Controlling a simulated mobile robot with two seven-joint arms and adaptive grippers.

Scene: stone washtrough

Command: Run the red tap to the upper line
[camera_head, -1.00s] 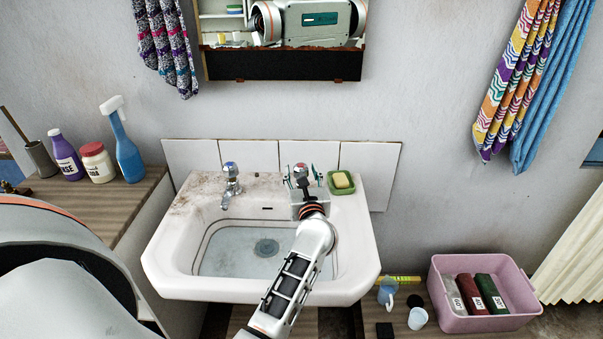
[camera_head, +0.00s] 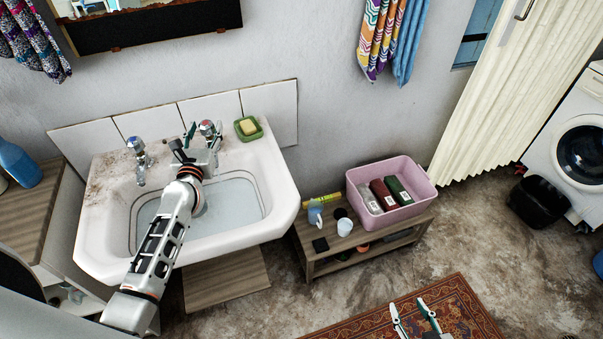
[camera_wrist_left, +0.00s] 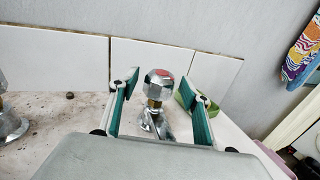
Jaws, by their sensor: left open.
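The white basin (camera_head: 283,208) has two chrome taps. The blue-topped tap (camera_head: 136,145) is on the left. The red-topped tap (camera_head: 207,127) is on the right and also shows in the left wrist view (camera_wrist_left: 159,82). My left gripper (camera_head: 203,132) is open, its fingers (camera_wrist_left: 160,82) apart on either side of the red tap's knob. Pale bluish water (camera_head: 237,200) seems to lie in the basin, with dark lines around the wall above it; my arm hides part of it. I cannot tell whether water runs from the spout. My right gripper (camera_head: 412,310) is open and empty over the rug.
A green soap dish (camera_head: 249,129) sits on the basin's right back corner. A low wooden bench (camera_head: 325,262) holds a pink tub (camera_head: 414,206), a white cup (camera_head: 345,227) and a blue jug (camera_head: 315,214). A wooden counter (camera_head: 25,225) is at left. Open floor lies at right.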

